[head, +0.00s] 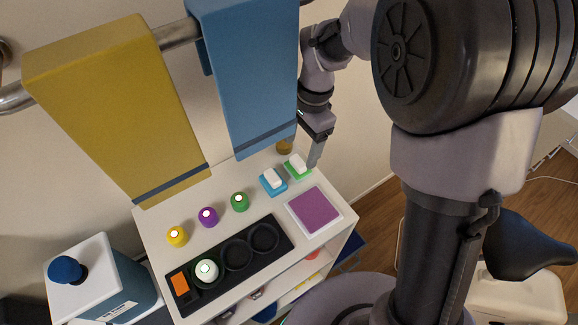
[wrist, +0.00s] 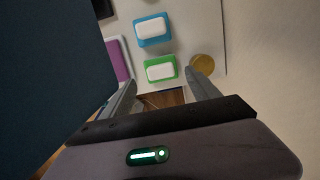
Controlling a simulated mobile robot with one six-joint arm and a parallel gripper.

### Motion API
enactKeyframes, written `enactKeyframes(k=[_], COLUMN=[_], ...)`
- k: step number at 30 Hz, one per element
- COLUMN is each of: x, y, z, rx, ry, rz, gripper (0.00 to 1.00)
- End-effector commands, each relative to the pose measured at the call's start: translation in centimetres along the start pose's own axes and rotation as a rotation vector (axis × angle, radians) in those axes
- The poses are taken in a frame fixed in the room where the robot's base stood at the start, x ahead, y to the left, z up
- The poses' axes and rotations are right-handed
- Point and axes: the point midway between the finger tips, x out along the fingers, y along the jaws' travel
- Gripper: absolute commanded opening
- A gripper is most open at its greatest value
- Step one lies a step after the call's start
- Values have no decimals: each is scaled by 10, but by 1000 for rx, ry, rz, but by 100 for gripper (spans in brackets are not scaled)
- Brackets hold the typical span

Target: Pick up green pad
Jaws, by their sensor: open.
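The green pad (head: 305,171) lies at the back right of the white cabinet top, with a white block (head: 296,162) on it. In the wrist view the green pad (wrist: 149,64) is a green square around its white block (wrist: 160,71), just beyond my fingertips. My gripper (head: 316,163) hangs close to the pad at its right in the head view. In the wrist view my gripper (wrist: 163,84) is open with nothing between its fingers. I cannot tell its exact height above the top.
A blue pad (head: 268,189) with a white block is left of the green pad. A gold round thing (wrist: 203,64) is near my right finger. A purple-topped square (head: 314,210) lies in front. Blue (head: 250,80) and yellow (head: 115,100) towels hang behind. A black tray (head: 215,288) is front left.

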Motion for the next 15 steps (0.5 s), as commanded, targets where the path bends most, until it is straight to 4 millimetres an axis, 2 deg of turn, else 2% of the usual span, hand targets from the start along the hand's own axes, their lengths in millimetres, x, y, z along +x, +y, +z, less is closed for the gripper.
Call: enactKeyframes(k=[9,12,15], x=[61,70,70], y=[2,1,1], z=[1,2,2], rx=[-1,0,0], ry=[-1,-1,0], rz=[3,1,0], gripper=[70,70,70])
